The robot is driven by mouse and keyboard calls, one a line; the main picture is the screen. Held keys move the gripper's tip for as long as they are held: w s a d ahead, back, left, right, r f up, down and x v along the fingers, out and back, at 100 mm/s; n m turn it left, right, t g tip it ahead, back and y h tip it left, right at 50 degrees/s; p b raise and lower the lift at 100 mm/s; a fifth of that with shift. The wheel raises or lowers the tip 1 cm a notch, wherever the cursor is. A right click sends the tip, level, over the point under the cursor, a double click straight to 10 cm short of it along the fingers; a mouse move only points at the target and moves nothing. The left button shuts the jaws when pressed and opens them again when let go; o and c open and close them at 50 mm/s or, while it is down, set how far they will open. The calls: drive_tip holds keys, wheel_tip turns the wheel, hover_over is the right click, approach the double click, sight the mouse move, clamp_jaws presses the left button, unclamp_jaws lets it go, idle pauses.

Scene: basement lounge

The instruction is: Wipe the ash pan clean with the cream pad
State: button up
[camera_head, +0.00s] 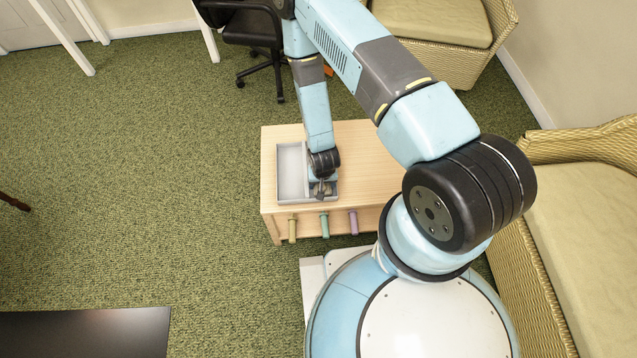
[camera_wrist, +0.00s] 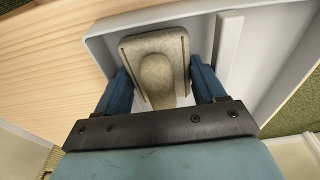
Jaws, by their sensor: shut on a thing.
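The ash pan (camera_head: 291,172) is a shallow pale grey tray with a divider, lying on the left part of a low wooden table. My gripper (camera_head: 322,187) points down into the pan's right compartment. In the wrist view, the gripper (camera_wrist: 158,72) is shut on the cream pad (camera_wrist: 154,48), a beige block with a rounded raised grip, held between the blue fingers. The pad is inside the pan (camera_wrist: 231,45), beside the divider. I cannot tell whether its underside touches the pan floor. No ash is clearly visible; the gripper and pad hide part of the compartment.
The wooden table (camera_head: 370,160) is bare right of the pan. Yellow (camera_head: 292,228), green (camera_head: 324,226) and purple (camera_head: 353,223) pegs stick out along its front. Wicker seating (camera_head: 590,210) stands at right, a black office chair (camera_head: 255,30) behind. Green carpet is open at left.

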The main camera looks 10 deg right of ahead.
drive_tip(key=shift+r, duration=4.35)
